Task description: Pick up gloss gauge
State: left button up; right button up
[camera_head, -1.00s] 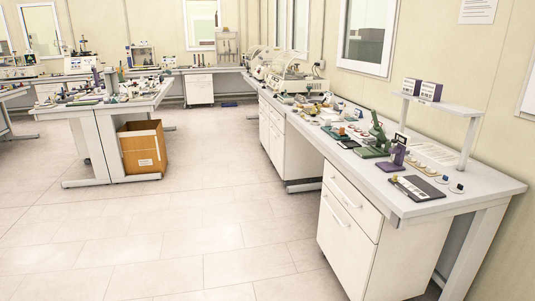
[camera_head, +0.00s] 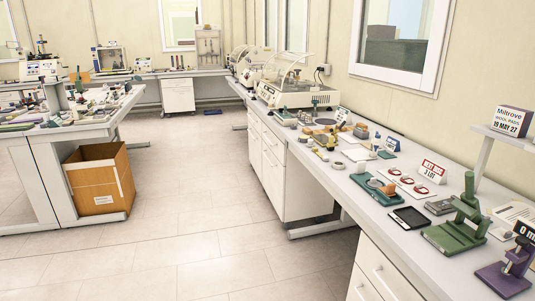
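Neither of my grippers is in view. I cannot tell for sure which thing is the gloss gauge. On the right bench (camera_head: 330,178) lie a flat black tray-like item (camera_head: 409,217) near the front edge and a small grey, box-like item (camera_head: 440,205) beside it. A green stand-like device (camera_head: 458,232) stands to their right, and a purple device (camera_head: 508,270) stands at the lower right. A teal board (camera_head: 372,187) with small parts on it lies to the left. Many smaller items further along the bench are too small to tell apart.
A raised shelf holds a labelled box (camera_head: 511,121) at the right. The tiled floor (camera_head: 200,225) between the benches is clear.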

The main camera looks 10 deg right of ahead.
aim_at(358, 132)
jog(key=i+j+z, duration=0.15)
jog(key=i+z, duration=0.25)
jog(key=i, duration=0.15)
jog(key=i+j+z, duration=0.4)
jog(key=i, duration=0.15)
jog(key=i+j+z, duration=0.4)
jog(key=j+z, duration=0.1)
jog(key=z, duration=0.3)
jog(key=i+j+z, duration=0.1)
jog(key=z, duration=0.3)
jog(key=j+z, duration=0.2)
jog(key=z, duration=0.2)
jog(key=i, duration=0.05)
